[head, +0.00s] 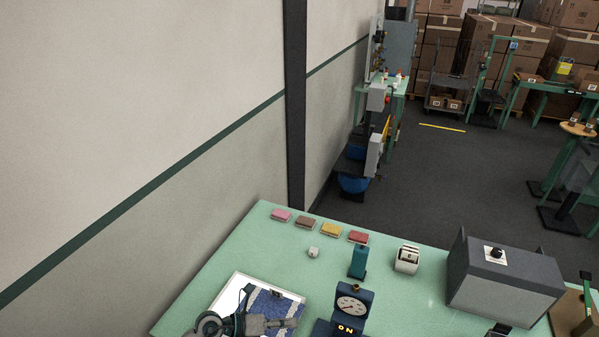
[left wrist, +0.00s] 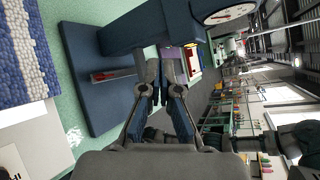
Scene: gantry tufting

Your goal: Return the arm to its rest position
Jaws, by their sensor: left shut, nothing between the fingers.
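My left gripper (head: 288,324) is at the bottom of the head view, over the white-framed panel with blue tufting (head: 270,303). It is shut and empty. In the left wrist view its two fingers (left wrist: 160,70) point away from the camera, toward the dark blue dial device. That device (head: 349,308) stands just right of the gripper in the head view, with a round dial and a lit "ON" display. Its blue base (left wrist: 115,95) shows left of the fingers in the wrist view. My right gripper is not seen in either view.
The green table (head: 225,262) holds several coloured pads (head: 304,222), a teal block (head: 358,262), a white roll-like item (head: 407,259) and a large grey box (head: 503,280) with a knob. A wall (head: 130,130) stands along the left. Open table lies left of the small items.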

